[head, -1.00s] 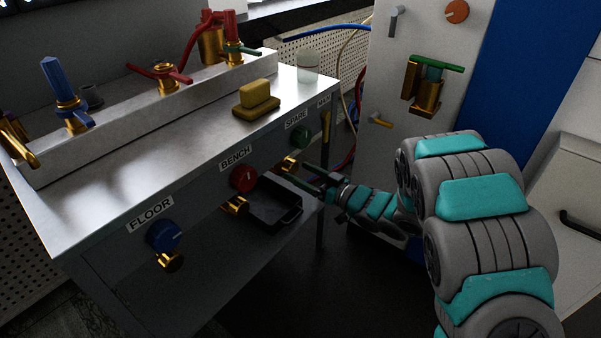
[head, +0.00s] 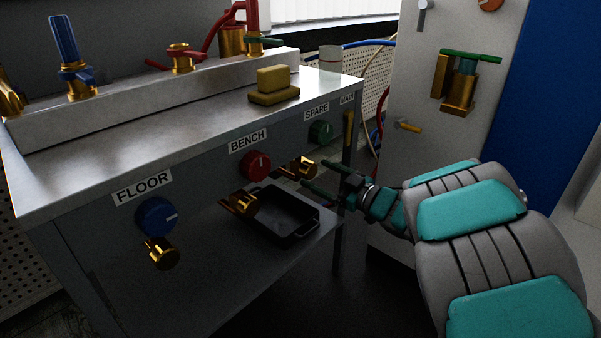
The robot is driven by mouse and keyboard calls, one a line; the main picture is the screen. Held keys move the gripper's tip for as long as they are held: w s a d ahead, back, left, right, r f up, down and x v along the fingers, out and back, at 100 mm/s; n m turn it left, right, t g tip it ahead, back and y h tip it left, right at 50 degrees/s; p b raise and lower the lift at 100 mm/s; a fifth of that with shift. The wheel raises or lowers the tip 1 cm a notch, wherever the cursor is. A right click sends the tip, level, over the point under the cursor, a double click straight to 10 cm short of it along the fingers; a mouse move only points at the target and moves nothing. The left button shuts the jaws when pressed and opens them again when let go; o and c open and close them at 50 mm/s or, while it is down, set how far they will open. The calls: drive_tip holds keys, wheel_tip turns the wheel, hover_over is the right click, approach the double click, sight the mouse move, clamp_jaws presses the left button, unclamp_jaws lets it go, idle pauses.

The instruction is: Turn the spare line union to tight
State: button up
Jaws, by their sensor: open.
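The spare line union (head: 303,167) is a small brass fitting with a handle-like bar. It sticks out of the cabinet front below the green knob (head: 320,133) under the SPARE label (head: 317,111). My gripper (head: 313,176) is open, with dark green-tipped fingers pointing left at the union. The fingertips are at or just beside its right end; I cannot tell whether they touch it. The arm comes in from the right and hides part of the cabinet's right side.
The BENCH union (head: 240,204) and FLOOR union (head: 161,252) stick out to the left, below red (head: 256,165) and blue (head: 157,215) knobs. A black tray (head: 285,217) lies below. A yellow sponge (head: 273,85) sits on top. A wall panel (head: 424,167) stands right.

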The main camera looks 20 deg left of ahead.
sight(300, 165)
drive_tip(key=x, duration=0.5)
drive_tip(key=shift+a+f+b, duration=0.1)
drive_tip(key=shift+a+b, duration=0.05)
drive_tip(key=shift+b, duration=0.2)
drive_tip(key=shift+x, duration=0.75)
drive_tip(key=shift+c, duration=0.2)
clamp_jaws()
